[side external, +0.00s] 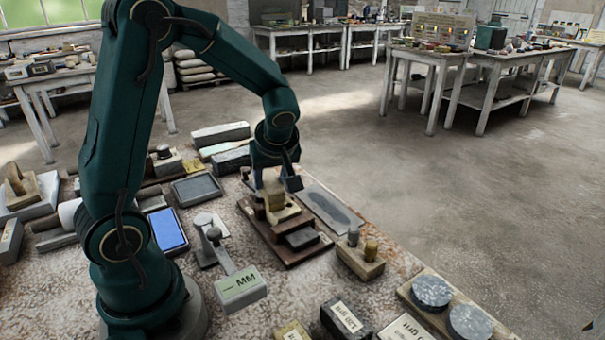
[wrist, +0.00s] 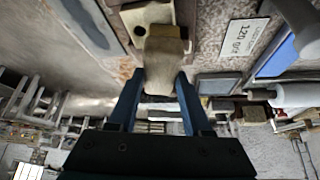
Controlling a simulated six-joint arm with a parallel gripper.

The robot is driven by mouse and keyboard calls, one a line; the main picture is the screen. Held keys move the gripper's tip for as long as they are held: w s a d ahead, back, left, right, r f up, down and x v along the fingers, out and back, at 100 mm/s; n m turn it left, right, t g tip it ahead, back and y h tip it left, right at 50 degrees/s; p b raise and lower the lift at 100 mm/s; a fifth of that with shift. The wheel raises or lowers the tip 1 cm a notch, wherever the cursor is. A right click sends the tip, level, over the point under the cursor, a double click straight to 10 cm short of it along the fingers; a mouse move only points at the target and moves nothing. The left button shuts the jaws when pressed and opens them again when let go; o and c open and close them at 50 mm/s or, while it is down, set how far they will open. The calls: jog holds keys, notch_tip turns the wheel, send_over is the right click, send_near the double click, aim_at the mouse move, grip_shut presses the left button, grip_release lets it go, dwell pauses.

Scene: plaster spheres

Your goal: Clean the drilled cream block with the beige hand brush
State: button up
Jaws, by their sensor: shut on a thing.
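My gripper (side external: 275,188) points down over the brown wooden stand and is shut on the beige hand brush (side external: 274,201). In the wrist view, the two blue fingers of my gripper (wrist: 157,80) grip the brush (wrist: 165,52) from both sides. The drilled cream block (side external: 287,213) sits on the stand (side external: 262,229), right beneath the brush. In the wrist view, part of the block (wrist: 131,18) shows beyond the brush, with a dark hole. The brush hides much of the block, and I cannot tell whether they touch.
A dark grey block (side external: 302,238) sits at the stand's front. A flat grey plate (side external: 331,208) lies to the right. A wooden holder (side external: 360,262) with two pegs stands at front right. A grey tray (side external: 197,189) and a blue-topped stone (side external: 168,230) lie left.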

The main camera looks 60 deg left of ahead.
aim_at(276, 192)
dwell(0.3)
jog(key=shift+s+d, duration=0.2)
jog(key=shift+d, duration=0.5)
jog(key=shift+s+d, duration=0.2)
jog(key=shift+d, duration=0.45)
jog(key=shift+s+d, duration=0.2)
jog(key=shift+d, duration=0.5)
jog(key=shift+w+a, duration=0.2)
jog(key=shift+a, duration=0.5)
jog(key=shift+w+a, duration=0.2)
jog(key=shift+a, duration=0.55)
jog(key=shift+w+a, duration=0.2)
jog(key=shift+a, duration=0.5)
jog(key=shift+d, duration=0.15)
jog(key=shift+s+d, duration=0.2)
jog(key=shift+d, duration=0.45)
jog(key=shift+s+d, duration=0.2)
jog(key=shift+d, duration=0.5)
jog(key=shift+s+d, duration=0.2)
jog(key=shift+d, duration=0.45)
jog(key=shift+w+a+r, duration=0.15)
jog(key=shift+a+r, duration=0.25)
jog(key=shift+a, duration=0.15)
jog(key=shift+w+a+r, duration=0.15)
jog(key=shift+a+r, duration=0.2)
jog(key=shift+a, duration=0.2)
